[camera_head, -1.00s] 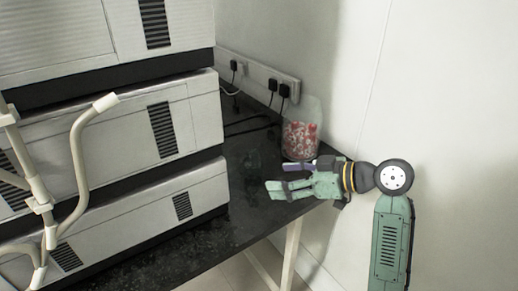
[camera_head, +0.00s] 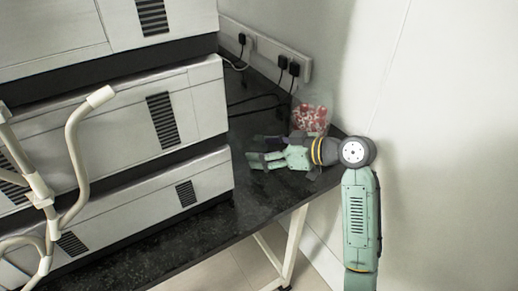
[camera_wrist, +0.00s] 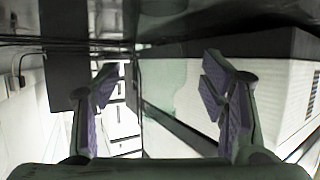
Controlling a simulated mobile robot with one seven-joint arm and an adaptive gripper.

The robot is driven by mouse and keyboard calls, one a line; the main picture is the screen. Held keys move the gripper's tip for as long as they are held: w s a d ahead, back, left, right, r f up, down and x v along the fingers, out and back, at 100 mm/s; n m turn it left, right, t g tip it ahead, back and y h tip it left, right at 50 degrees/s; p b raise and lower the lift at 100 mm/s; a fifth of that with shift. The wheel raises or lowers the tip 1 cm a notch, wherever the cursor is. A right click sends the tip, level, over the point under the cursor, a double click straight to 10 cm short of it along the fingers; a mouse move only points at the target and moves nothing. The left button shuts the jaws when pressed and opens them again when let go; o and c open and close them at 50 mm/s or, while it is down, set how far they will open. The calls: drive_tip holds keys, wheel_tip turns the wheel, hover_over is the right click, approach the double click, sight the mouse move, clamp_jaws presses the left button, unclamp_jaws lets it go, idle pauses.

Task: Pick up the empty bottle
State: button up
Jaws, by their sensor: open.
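My gripper (camera_head: 256,150) is open, low over the black bench top beside the stacked column units. Its two fingers also show wide apart in the wrist view (camera_wrist: 160,82). A faint, see-through greenish shape, apparently the empty bottle (camera_wrist: 176,92), shows between the fingers in the wrist view, somewhat nearer the right one. I see no finger clearly touching it. In the head view I cannot make out the bottle clearly against the dark bench around the fingertips.
The black bench (camera_head: 215,223) has a free front edge. White stacked units (camera_head: 130,187) stand close on the left. A clear container with red and white contents (camera_head: 311,118) stands behind my gripper, partly hidden. A socket strip (camera_head: 264,48) with plugs and cables runs along the wall.

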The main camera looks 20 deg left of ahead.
drive_tip(key=shift+x, duration=1.05)
drive_tip(key=c, duration=1.3)
